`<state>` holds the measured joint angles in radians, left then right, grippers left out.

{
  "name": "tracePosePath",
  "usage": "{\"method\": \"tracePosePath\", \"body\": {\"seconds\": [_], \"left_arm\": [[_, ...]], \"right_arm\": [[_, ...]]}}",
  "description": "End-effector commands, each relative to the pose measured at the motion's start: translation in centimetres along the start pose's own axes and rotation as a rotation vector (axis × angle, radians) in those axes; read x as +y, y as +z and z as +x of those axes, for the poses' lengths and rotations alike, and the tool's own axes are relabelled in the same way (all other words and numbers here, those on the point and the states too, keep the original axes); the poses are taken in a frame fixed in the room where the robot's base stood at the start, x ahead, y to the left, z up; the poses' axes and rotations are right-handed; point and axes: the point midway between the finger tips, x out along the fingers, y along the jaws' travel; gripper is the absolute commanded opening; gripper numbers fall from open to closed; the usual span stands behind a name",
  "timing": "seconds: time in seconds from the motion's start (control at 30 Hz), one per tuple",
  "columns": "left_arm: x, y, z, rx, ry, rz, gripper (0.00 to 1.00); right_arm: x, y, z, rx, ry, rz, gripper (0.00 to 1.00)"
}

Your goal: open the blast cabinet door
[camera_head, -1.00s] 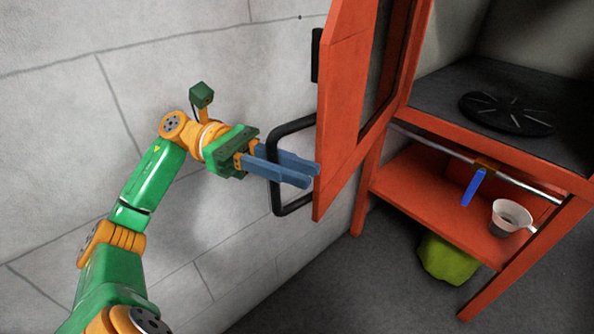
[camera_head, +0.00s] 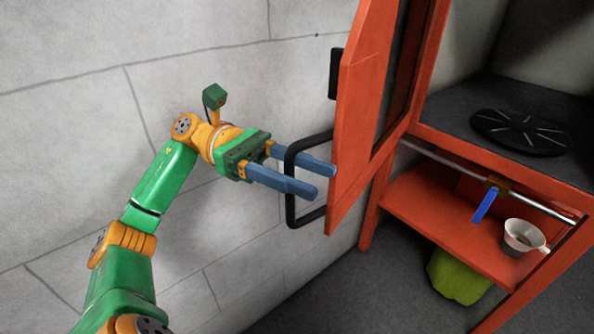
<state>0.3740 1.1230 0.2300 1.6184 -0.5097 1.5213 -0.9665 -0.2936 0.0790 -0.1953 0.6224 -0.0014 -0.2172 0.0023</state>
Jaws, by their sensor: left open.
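The orange blast cabinet door (camera_head: 362,95) stands swung wide open on the left side of the cabinet (camera_head: 433,85), seen at a steep angle. Its black loop handle (camera_head: 291,187) sticks out toward the wall. My left gripper (camera_head: 326,182) is open, its two blue-grey fingers spread apart on either side of part of the handle, their tips close to the door's edge. Whether a finger touches the handle or door, I cannot tell. My right gripper is out of view.
Inside the cabinet a dark round turntable (camera_head: 520,132) lies on the grey floor. Below are a rail with a blue lever (camera_head: 485,206), a shelf (camera_head: 440,213) with a white cup (camera_head: 522,237), and a green bag-like object (camera_head: 458,277). A pale block wall (camera_head: 70,150) stands close behind my left arm.

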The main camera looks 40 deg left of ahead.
Motion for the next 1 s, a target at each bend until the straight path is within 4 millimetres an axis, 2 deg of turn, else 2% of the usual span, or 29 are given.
{"method": "tracePosePath", "body": {"seconds": [0.03, 0.17, 0.37, 0.43, 0.6, 0.7, 1.0], "left_arm": [[0.0, 1.4, 0.0, 0.003, 0.002, 0.006, 0.50], [-1.8, 3.1, 0.8, 0.006, -0.001, 0.005, 0.50], [-5.0, 7.3, 2.3, 0.005, 0.000, 0.008, 0.50], [-6.9, 7.6, 3.2, 0.006, -0.001, 0.009, 0.50], [-10.7, 9.8, 5.0, 0.005, 0.001, 0.007, 0.50], [-12.0, 10.7, 5.6, 0.004, 0.001, 0.003, 0.50], [-12.8, 11.1, 6.0, 0.001, 0.001, 0.000, 0.50]], "right_arm": [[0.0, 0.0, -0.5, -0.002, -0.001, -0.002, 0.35], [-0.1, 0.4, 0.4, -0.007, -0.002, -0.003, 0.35], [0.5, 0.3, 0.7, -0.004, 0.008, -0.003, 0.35], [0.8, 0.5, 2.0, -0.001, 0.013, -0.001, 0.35], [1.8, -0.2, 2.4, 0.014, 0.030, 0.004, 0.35], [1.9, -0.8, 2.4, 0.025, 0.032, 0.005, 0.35], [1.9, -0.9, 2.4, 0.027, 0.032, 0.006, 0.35]]}}
